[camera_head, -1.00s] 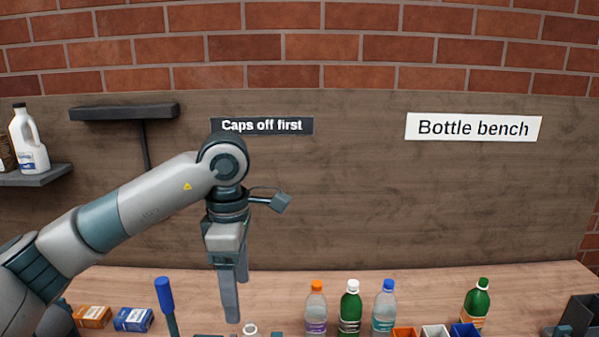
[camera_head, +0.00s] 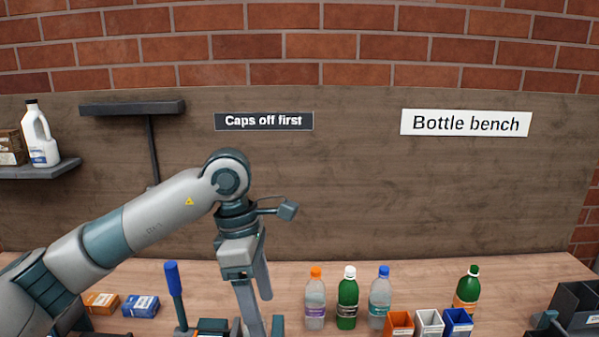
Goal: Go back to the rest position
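My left arm comes in from the left. Its gripper (camera_head: 258,308) hangs down over the bench, left of the row of bottles. Its two fingers are apart with nothing seen between them; the lower tips run near the bottom edge. My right gripper is out of view. A clear bottle with an orange cap (camera_head: 315,300), a green bottle with a white cap (camera_head: 347,300) and a clear bottle with a blue cap (camera_head: 380,298) stand upright in a row. Another green bottle (camera_head: 468,290) with a green cap stands farther right.
Orange (camera_head: 399,324), white (camera_head: 429,323) and blue (camera_head: 458,322) bins stand in front of the bottles. A dark crate (camera_head: 578,306) is at right. A blue-handled upright tool (camera_head: 174,290) and small boxes (camera_head: 141,306) are at left. A shelf (camera_head: 40,170) holds a jug.

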